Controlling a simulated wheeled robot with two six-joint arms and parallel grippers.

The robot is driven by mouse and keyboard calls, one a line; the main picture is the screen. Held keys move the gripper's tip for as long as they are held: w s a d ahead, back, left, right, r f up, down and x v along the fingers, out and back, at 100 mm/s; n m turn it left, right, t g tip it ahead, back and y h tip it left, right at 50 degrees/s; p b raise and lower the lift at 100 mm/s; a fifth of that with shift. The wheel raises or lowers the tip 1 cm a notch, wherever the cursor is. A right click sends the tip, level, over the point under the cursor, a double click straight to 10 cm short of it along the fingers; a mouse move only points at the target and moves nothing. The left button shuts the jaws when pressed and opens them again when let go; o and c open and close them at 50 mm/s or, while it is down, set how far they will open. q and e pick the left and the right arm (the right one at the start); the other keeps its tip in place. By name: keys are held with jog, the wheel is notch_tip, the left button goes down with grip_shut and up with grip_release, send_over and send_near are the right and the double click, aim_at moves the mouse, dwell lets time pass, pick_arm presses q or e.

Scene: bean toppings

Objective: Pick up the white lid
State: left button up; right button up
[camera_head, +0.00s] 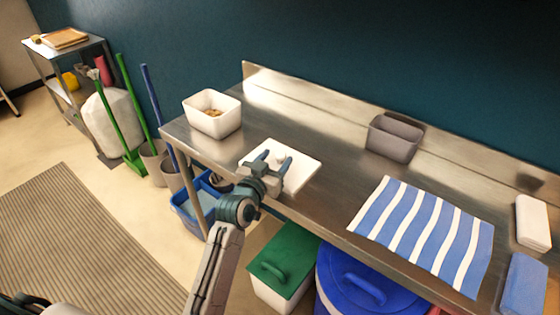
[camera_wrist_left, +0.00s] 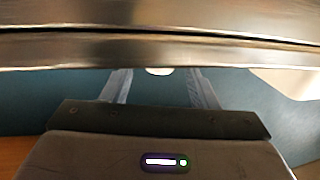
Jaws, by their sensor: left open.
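The white lid (camera_head: 302,170) is a flat square plate with a small round knob, lying on the steel counter in the head view. My left gripper (camera_head: 273,161) is open over the lid's near left part, with its fingers on either side of the knob. The gripper hides part of the lid. In the left wrist view, my left gripper (camera_wrist_left: 160,82) shows its two fingers apart, with a small white rounded shape, likely the knob, between their tips. Whether the fingers touch it, I cannot tell. My right gripper is not in view.
A white container (camera_head: 212,115) with beans stands left on the counter (camera_head: 330,205). A grey container (camera_head: 394,140) stands at the back. A blue-striped cloth (camera_head: 425,232) lies to the right. Green-lidded (camera_head: 284,258) and blue-lidded (camera_head: 362,280) bins stand below the front edge.

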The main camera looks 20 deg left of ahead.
aim_at(277, 157)
pick_arm(q)
jog(key=w, duration=0.3)
jog(key=shift+w+d+f, duration=0.15)
jog(key=shift+d, duration=0.15)
jog(key=shift+c, duration=0.4)
jog(key=c, duration=0.9)
